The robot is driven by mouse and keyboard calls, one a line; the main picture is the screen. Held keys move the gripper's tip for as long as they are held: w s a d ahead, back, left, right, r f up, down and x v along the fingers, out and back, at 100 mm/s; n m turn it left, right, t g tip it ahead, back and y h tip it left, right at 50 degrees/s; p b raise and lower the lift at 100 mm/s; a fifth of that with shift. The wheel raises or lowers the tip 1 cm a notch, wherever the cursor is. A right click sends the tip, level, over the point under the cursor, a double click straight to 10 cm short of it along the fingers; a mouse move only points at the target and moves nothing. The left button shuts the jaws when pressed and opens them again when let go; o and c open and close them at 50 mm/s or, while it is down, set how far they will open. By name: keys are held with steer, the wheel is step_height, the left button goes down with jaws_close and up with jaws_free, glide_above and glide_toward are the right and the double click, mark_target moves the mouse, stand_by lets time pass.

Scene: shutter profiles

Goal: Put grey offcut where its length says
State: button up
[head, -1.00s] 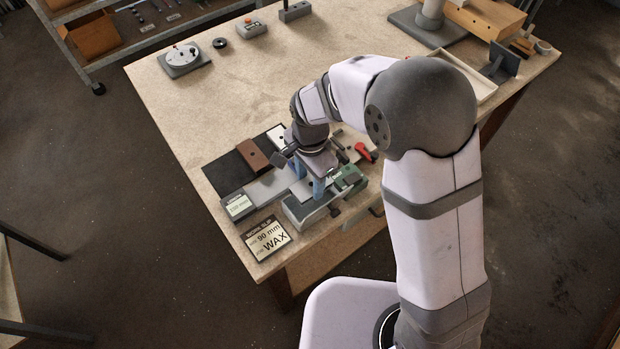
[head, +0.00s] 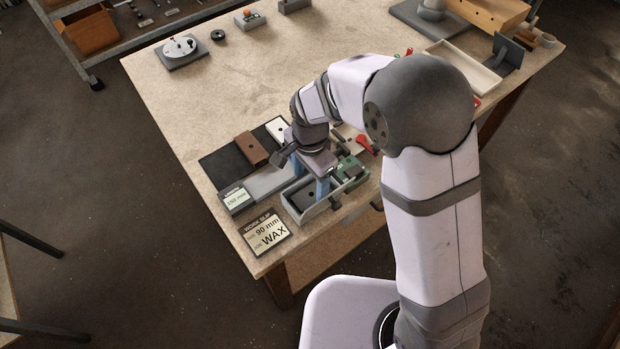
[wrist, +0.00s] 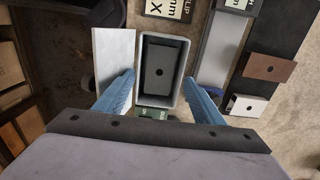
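In the head view, the offcut (head: 307,196) shows low in the bin (head: 287,207), partly behind my fingers. A work slip (head: 264,233) reading 90 mm and WAX lies left of the bin. A grey gauge (head: 270,184) with a length display (head: 237,199) lies behind it.
A brown block (head: 251,149) and a white block (head: 278,129) rest on the dark mat (head: 222,164). A green-labelled bin (head: 352,171) and a red-handled item (head: 366,144) are right of my gripper.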

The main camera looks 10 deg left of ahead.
step_height(320, 180, up, 7)
steer(key=b, duration=0.2)
steer(key=shift+r, duration=0.2)
stand_by(0.4)
steer(key=d+r+n+h+p, duration=0.1)
steer(key=d+r+n+p, duration=0.15)
steer(key=d, duration=0.75)
steer(key=s+d+f+n+b, duration=0.1)
steer(key=s+d+f+n, duration=0.2)
steer(key=s+d, duration=0.2)
steer(key=s+d+f+n+y+b, duration=0.1)
steer(key=s+d+f+n, duration=0.2)
steer(key=s+d, duration=0.3)
steer(key=shift+s+d+b, duration=0.15)
steer(key=shift+s+b, duration=0.15)
steer(key=shift+b, duration=0.05)
